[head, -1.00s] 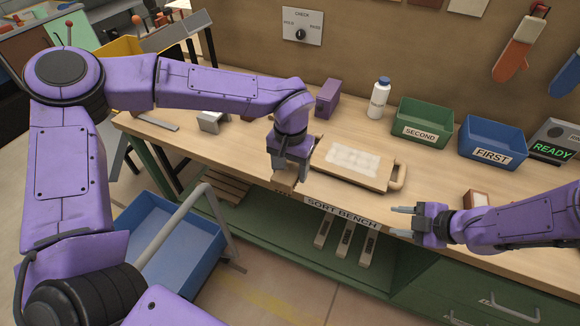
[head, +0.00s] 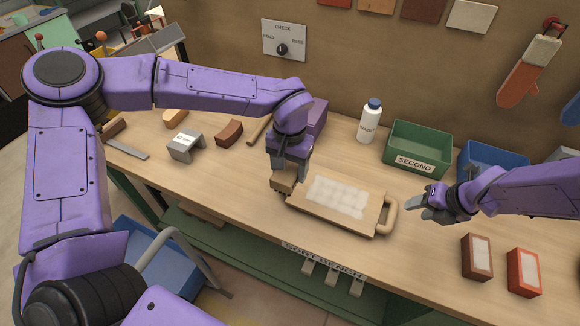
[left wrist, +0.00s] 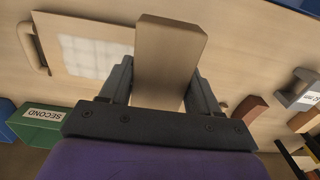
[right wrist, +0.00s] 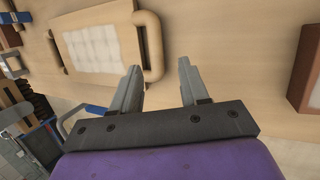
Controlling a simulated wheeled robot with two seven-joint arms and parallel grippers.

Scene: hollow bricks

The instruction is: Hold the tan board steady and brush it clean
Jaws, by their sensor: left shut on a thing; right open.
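The tan board (head: 290,203) lies flat on the bench with a pale, dusty-looking patch (head: 340,196) on top and a loop handle (head: 390,215) at its right end. It also shows in the left wrist view (left wrist: 72,25) and the right wrist view (right wrist: 112,70). My left gripper (head: 290,170) is shut on a tan wooden block (left wrist: 168,50), perhaps the brush, at the board's left end. No bristles are clear, and I cannot tell whether the block touches the board. My right gripper (head: 422,203) is open and empty, just right of the handle, apart from it.
A white bottle (head: 369,122), a green SECOND bin (head: 417,150) and a blue bin (head: 490,156) stand behind. Two framed bricks (head: 477,257) (head: 524,272) lie front right. A grey gauge block (head: 185,146) and a brown brick (head: 229,133) lie left. The bench's front edge is close to the board.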

